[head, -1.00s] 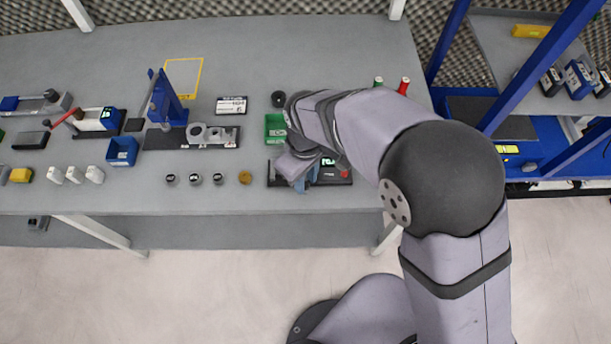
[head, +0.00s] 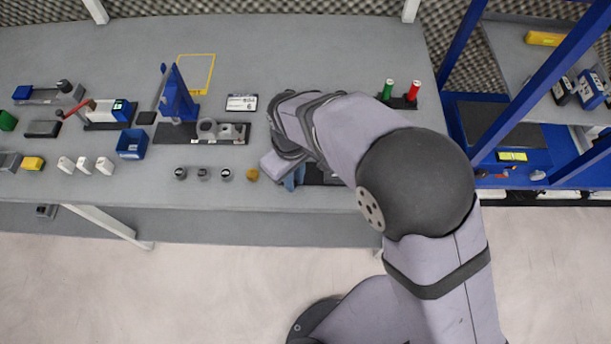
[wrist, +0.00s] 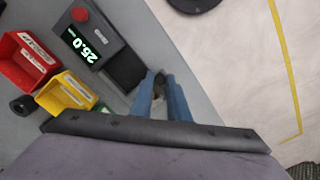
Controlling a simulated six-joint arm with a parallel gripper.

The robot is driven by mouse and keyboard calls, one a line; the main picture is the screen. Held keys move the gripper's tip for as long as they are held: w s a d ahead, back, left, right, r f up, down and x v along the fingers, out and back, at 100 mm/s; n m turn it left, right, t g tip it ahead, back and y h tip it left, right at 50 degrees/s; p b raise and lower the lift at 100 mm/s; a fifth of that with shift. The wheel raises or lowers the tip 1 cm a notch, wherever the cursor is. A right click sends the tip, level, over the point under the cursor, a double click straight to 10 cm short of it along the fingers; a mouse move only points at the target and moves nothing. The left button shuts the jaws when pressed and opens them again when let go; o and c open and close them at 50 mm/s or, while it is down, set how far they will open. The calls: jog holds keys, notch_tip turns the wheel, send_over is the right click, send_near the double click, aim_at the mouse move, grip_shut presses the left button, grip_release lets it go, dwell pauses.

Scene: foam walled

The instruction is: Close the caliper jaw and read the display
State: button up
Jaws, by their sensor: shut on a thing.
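The caliper is a dark fixture whose base (head: 318,178) shows at the front of the bench in the head view, partly hidden under my arm. In the wrist view, its display (wrist: 83,45) shows green digits that look like 25.0, with a red button (wrist: 80,14) beside it. A dark slab (wrist: 125,70) lies between the display and my gripper. My gripper (wrist: 160,80) has two blue fingers, shut on a small dark part (wrist: 159,79), seemingly the caliper jaw, at the end of the fixture. In the head view my gripper (head: 292,180) is at the caliper's left end.
A red bin (wrist: 25,62) and a yellow bin (wrist: 66,93) stand near the display. In the head view, a brass-coloured round piece (head: 252,174) and several dark round pieces (head: 203,174) stand left of my gripper. The bench front edge (head: 240,207) is close by.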

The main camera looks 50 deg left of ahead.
jog(key=o, duration=0.5)
jog(key=shift+r, duration=0.1)
jog(key=shift+r+b, duration=0.85)
jog(key=shift+r, duration=2.75)
